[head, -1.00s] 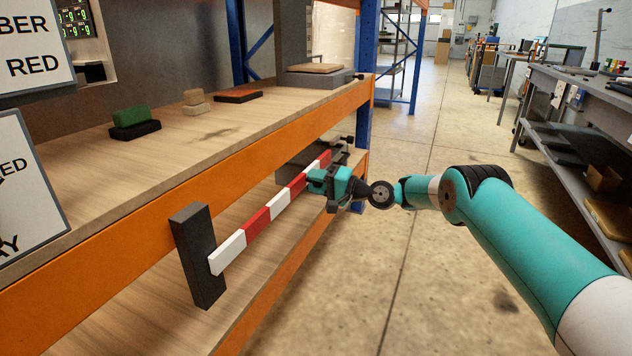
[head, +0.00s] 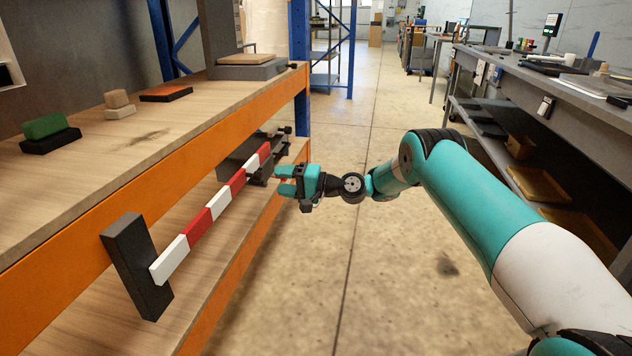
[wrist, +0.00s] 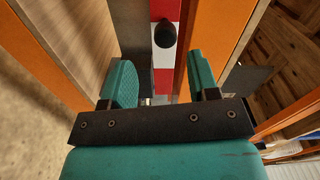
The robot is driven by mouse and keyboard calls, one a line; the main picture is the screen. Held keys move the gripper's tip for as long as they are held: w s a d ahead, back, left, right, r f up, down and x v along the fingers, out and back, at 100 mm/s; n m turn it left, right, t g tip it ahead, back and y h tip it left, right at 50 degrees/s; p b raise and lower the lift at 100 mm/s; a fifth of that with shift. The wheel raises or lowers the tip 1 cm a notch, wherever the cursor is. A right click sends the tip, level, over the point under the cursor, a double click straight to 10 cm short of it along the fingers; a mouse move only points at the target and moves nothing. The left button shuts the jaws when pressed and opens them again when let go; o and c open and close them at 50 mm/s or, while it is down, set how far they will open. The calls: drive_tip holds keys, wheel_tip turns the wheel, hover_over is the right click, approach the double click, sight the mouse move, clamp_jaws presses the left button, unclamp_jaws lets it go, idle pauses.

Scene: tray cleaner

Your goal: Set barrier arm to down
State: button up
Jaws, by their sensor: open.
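The barrier arm (head: 210,216) is a red-and-white striped bar below the orange shelf beam. It runs roughly along the shelf front and looks about level. Its near white end is at a dark upright post (head: 137,266); its far end is by a dark block (head: 243,158) with small black fittings. My gripper (head: 279,180) is open and empty, to the right of the bar's far part and apart from it. In the wrist view the striped bar (wrist: 162,78) shows beyond the gap between my fingers (wrist: 165,80), with a black knob (wrist: 165,33) in front of it.
The orange shelf beam (head: 160,160) runs above the bar, with the wooden lower shelf (head: 205,270) below. Green and tan blocks (head: 44,127) lie on the upper shelf. A grey workbench (head: 560,110) stands at the right. The floor between is clear.

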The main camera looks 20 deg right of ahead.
drive_tip(key=b+v, duration=0.7)
drive_tip(key=v, duration=0.3)
drive_tip(key=shift+f+b, duration=0.25)
drive_tip(key=shift+b, duration=0.15)
drive_tip(key=shift+a+r, duration=0.1)
